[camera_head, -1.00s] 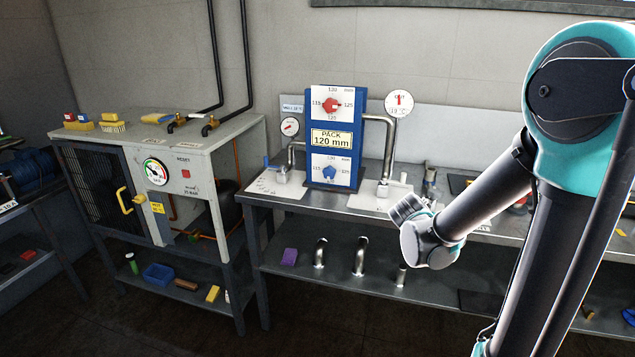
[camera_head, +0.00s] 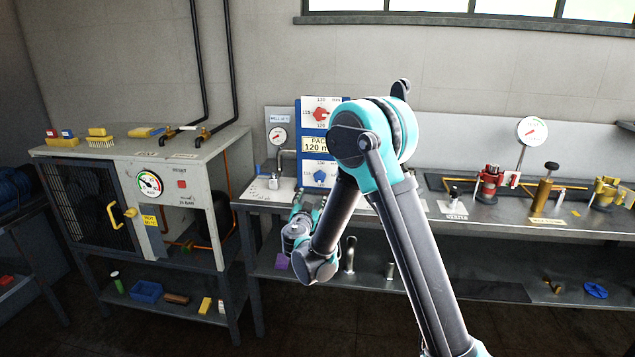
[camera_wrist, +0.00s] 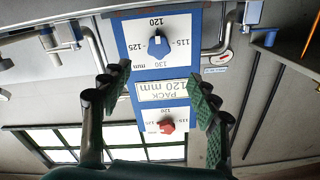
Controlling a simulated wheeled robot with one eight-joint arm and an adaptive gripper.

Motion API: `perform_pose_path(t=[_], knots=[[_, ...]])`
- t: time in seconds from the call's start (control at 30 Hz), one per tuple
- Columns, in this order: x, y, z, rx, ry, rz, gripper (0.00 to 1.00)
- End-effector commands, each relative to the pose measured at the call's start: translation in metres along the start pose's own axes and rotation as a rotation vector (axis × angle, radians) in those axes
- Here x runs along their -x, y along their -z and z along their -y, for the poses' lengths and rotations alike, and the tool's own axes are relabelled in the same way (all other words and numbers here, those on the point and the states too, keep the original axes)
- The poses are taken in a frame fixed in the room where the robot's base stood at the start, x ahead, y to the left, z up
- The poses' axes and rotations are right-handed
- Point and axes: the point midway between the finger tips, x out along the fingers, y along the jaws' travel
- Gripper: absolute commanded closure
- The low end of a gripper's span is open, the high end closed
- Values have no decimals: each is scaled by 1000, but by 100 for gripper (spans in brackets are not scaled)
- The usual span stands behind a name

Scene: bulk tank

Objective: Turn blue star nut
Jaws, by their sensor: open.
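The blue star nut (camera_head: 320,177) sits on the lower white dial of the blue panel (camera_head: 299,147), below a "PACK 120 mm" label. In the wrist view, which is upside down, the blue nut (camera_wrist: 158,42) shows near the top, with its pointer close to 120. My gripper (camera_head: 306,207) is in front of and below the panel in the head view. In the wrist view my open gripper (camera_wrist: 158,86) has its green-padded fingers spread either side of the label, with nothing between them. It is apart from the nut.
A red star nut (camera_head: 321,114) is on the upper dial; it also shows in the wrist view (camera_wrist: 166,126). Pipes flank the panel closely. A grey cabinet (camera_head: 200,152) with a gauge stands left. Red (camera_head: 489,184) and brass fittings stand right on the bench.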

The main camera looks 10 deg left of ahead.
Motion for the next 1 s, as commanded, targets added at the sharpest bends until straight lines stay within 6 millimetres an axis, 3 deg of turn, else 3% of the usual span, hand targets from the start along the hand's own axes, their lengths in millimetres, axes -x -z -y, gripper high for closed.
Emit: perform_pose_path(t=[0.6,0.8,1.0], knots=[[-121,0,-2,1,-3,0,39],[-144,0,-2,1,-3,1,39],[-152,0,-1,1,-2,1,39]])
